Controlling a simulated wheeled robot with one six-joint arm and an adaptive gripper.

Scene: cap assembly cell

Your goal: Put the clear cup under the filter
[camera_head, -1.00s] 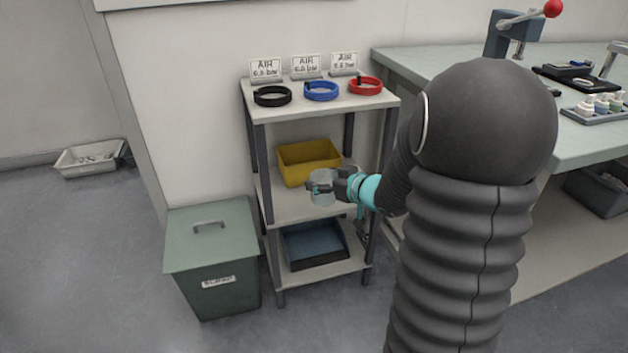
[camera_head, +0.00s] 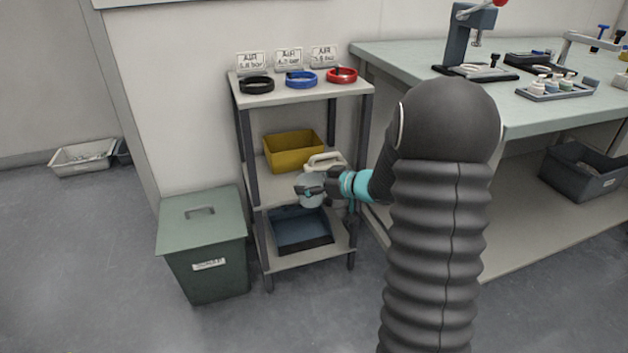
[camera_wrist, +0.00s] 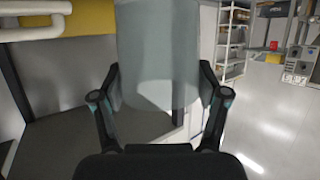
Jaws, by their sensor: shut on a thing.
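The clear cup (camera_head: 311,191) is between the fingers of my gripper (camera_head: 313,190), in front of the shelf rack at about middle-shelf height. In the wrist view the cup (camera_wrist: 158,50) is a pale see-through cylinder, upright, with the fingers of my gripper (camera_wrist: 160,90) closed on its two sides. Its upper end is cut off by the frame edge. No filter can be made out in these views.
A green lidded bin (camera_head: 203,232) stands left. A workbench (camera_head: 420,60) with a press (camera_head: 468,40) is at right. Floor in front is free.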

